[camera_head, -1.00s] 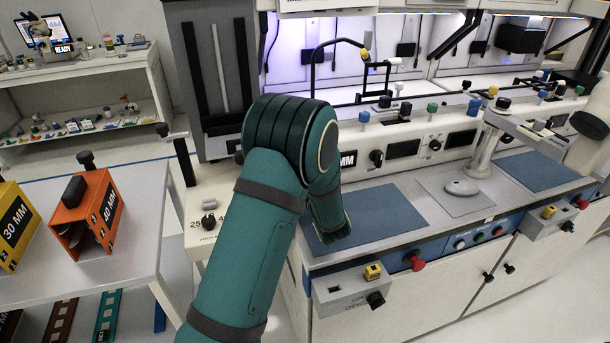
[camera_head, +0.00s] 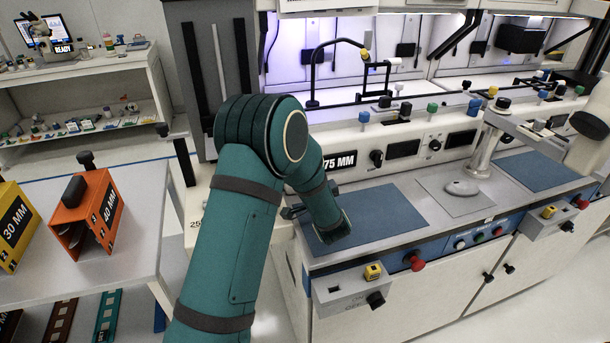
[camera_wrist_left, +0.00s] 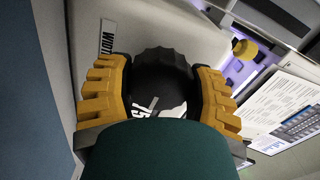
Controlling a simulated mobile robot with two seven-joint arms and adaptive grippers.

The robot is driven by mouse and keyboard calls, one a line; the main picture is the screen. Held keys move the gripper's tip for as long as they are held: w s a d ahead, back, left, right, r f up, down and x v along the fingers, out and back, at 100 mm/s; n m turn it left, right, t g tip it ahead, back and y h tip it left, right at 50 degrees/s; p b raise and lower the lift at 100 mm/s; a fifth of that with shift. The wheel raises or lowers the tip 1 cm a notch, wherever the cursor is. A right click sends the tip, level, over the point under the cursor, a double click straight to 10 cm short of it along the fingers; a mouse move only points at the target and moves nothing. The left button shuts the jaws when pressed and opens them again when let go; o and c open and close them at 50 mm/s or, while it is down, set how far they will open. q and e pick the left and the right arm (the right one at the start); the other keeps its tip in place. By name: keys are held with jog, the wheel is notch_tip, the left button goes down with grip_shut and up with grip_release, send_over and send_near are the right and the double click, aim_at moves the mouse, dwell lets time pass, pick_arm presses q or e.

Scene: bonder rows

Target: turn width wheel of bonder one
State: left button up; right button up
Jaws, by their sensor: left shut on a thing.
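In the left wrist view the width wheel (camera_wrist_left: 158,65) is a black ribbed knob with a white mark on its face, beside a label reading WIDTH (camera_wrist_left: 107,38). My left gripper (camera_wrist_left: 161,88) has its yellow fingers on either side of the wheel and is shut on it. In the head view my teal left arm reaches to the front of the nearest bonder (camera_head: 405,197) and hides the wheel and most of the gripper. A display reading 75 MM (camera_head: 338,161) shows just right of the arm. My right gripper is not in view.
A blue mat (camera_head: 385,213) and a red knob (camera_head: 414,262) lie close to my arm's right.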

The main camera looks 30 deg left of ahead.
pick_arm(q)
jog(key=shift+n, duration=0.3)
jog(key=o, duration=1.2)
